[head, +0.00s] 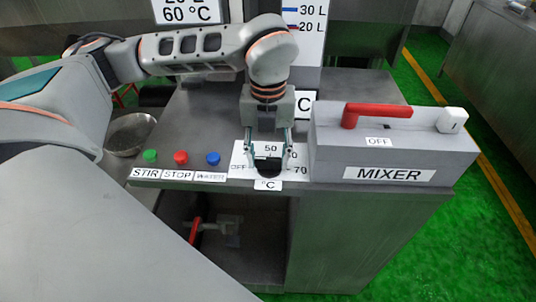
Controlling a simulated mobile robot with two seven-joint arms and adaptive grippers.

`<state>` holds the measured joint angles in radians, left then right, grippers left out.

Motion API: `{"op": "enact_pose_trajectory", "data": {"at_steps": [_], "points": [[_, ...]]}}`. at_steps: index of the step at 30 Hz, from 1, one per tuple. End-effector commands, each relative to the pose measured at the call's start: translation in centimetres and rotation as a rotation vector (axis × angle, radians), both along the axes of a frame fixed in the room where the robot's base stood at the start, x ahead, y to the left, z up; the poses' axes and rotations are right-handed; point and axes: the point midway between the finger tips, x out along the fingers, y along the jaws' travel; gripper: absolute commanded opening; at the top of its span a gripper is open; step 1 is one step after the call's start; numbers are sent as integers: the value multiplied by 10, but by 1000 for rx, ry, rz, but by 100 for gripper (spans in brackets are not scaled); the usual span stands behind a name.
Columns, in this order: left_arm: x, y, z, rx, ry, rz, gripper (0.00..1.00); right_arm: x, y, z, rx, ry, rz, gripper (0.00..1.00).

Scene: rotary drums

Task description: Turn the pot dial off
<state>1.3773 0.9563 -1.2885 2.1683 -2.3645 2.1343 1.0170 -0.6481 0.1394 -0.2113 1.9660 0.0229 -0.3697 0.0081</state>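The pot dial (268,168) is a black knob on a white temperature plate (243,172) marked OFF, 50 and 70, with a °C label at its front edge. My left gripper (268,154) points down over the dial, with one finger on each side of it. The fingers are spread about as wide as the dial; whether they touch it cannot be seen. The dial's pointer and part of the scale are hidden by the gripper. My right gripper is not in view.
Left of the dial are the green STIR button (150,156), red STOP button (181,157) and blue button (213,158). A grey MIXER box (400,150) with a red lever (376,113) stands close on the right. A metal bowl (130,133) is at the left.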

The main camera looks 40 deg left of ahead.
Motion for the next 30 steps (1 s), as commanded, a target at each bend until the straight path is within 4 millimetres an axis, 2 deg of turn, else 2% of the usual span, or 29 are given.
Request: {"op": "enact_pose_trajectory", "data": {"at_steps": [1, 2, 12, 16, 20, 30], "points": [[1, 0, 1, 0, -4, 4, 53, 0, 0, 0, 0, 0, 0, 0], [1, 0, 1, 0, -4, 3, 60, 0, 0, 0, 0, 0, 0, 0], [0, 0, 1, 0, -1, 1, 60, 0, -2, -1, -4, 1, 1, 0], [1, 0, 10, 0, -4, 2, 60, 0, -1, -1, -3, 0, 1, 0], [1, 0, 30, 0, -5, 1, 60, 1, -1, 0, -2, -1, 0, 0], [1, 0, 97, 0, -6, 1, 60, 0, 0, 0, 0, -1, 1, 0]]}}
